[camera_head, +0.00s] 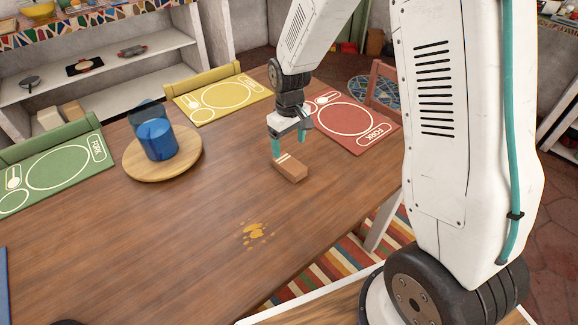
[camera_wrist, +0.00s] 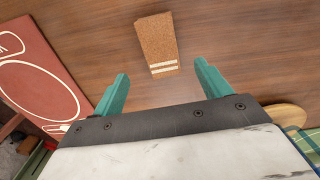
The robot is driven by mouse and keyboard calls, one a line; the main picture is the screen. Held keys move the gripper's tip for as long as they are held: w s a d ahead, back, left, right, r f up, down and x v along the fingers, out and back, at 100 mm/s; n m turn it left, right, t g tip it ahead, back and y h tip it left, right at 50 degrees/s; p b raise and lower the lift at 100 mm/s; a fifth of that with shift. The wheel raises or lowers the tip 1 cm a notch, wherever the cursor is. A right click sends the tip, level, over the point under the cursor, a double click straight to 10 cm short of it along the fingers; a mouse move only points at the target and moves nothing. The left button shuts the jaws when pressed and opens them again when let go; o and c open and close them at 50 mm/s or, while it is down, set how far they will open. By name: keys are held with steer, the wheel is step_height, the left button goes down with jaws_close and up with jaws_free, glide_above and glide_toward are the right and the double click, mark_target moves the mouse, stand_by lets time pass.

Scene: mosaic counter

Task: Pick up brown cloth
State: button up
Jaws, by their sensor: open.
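The brown cloth (camera_head: 290,169) looks like a small folded block with two pale stripes at one end. It lies on the wooden table near its right side. In the wrist view the cloth (camera_wrist: 158,44) lies ahead of the fingers, its striped end nearest to me. My gripper (camera_head: 290,148) is just above the striped end in the head view. Its two teal fingers (camera_wrist: 158,85) are apart with nothing between them. I cannot tell from these views whether a finger touches the cloth.
A round wooden board (camera_head: 185,165) with a blue cup (camera_head: 157,139) stands to the left. Yellow (camera_head: 222,98), red (camera_head: 352,120) and green (camera_head: 55,172) placemats lie along the table edges. A yellowish spill (camera_head: 254,232) marks the tabletop nearer to me. Bare table lies around the cloth.

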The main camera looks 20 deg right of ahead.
mark_target(289, 162)
step_height(289, 162, down, 7)
steer(key=shift+f, duration=0.15)
steer(key=c, duration=1.1)
